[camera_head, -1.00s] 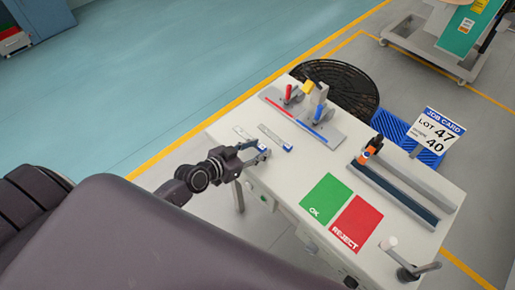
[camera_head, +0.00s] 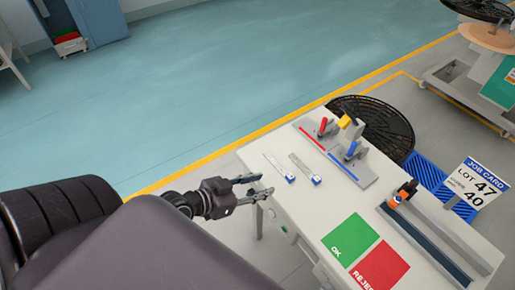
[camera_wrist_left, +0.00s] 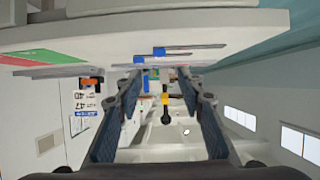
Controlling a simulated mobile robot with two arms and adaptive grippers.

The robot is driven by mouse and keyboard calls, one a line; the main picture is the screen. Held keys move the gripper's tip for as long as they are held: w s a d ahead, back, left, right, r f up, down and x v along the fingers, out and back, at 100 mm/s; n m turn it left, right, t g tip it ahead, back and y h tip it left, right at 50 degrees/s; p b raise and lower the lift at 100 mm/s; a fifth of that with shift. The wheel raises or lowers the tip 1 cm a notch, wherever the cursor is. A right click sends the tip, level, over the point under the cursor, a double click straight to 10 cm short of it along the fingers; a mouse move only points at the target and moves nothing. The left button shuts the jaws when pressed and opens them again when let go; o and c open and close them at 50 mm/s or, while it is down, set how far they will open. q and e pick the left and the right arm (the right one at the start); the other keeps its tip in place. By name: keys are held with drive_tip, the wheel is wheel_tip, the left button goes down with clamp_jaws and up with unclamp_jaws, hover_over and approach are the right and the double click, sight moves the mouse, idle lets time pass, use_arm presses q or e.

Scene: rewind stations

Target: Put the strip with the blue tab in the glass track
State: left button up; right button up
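Two thin pale strips lie side by side on the table near its left end. The left strip (camera_head: 274,164) and the right strip (camera_head: 300,163) each have a small tab that looks blue at the near end. Both blue tabs also show in the left wrist view, one here (camera_wrist_left: 158,52). My left gripper (camera_head: 266,184) is open and empty at the table's front edge, short of the strips. Its spread fingers (camera_wrist_left: 160,75) show in the wrist view. A long grey track (camera_head: 425,243) with an orange-and-black piece lies at the right; I cannot tell whether it is glass. My right gripper is out of view.
A grey fixture (camera_head: 366,177) with red and blue handles stands behind the strips. A green OK pad (camera_head: 350,239) and a red REJECT pad (camera_head: 380,269) lie on the table's front part. A job card (camera_head: 474,183) stands beyond the far edge.

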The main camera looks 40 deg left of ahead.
use_arm(q)
drive_tip(key=shift+s+a+r, duration=0.15)
drive_tip(key=shift+s+r, duration=0.1)
drive_tip(key=shift+s, duration=0.15)
drive_tip(key=s+a+f+n+g+y, duration=0.1)
drive_tip(key=s+a+f+g, duration=0.15)
drive_tip(key=f, duration=0.65)
drive_tip(key=s+a+f+n+g+y, duration=0.15)
drive_tip(key=s+f, duration=0.25)
drive_tip(key=f, duration=0.5)
drive_tip(key=s+a+f+g+y, duration=0.1)
drive_tip(key=s+a+f+y, duration=0.15)
drive_tip(key=f, duration=0.75)
drive_tip(key=s+d+f+g, duration=0.3)
drive_tip(key=s+f, duration=0.9)
drive_tip(key=shift+s+d, duration=0.2)
drive_tip(key=shift+s, duration=0.1)
drive_tip(key=shift+o, duration=0.4)
drive_tip(key=s+d+f+g, duration=0.1)
drive_tip(key=s+d+f, duration=0.2)
drive_tip(key=s, duration=0.3)
drive_tip(key=s+d+f+g, duration=0.2)
drive_tip(key=s+d, duration=0.1)
drive_tip(key=s, duration=0.2)
drive_tip(key=shift+s+f+m, duration=0.35)
drive_tip(key=shift+f, duration=0.05)
drive_tip(key=shift+a, duration=0.1)
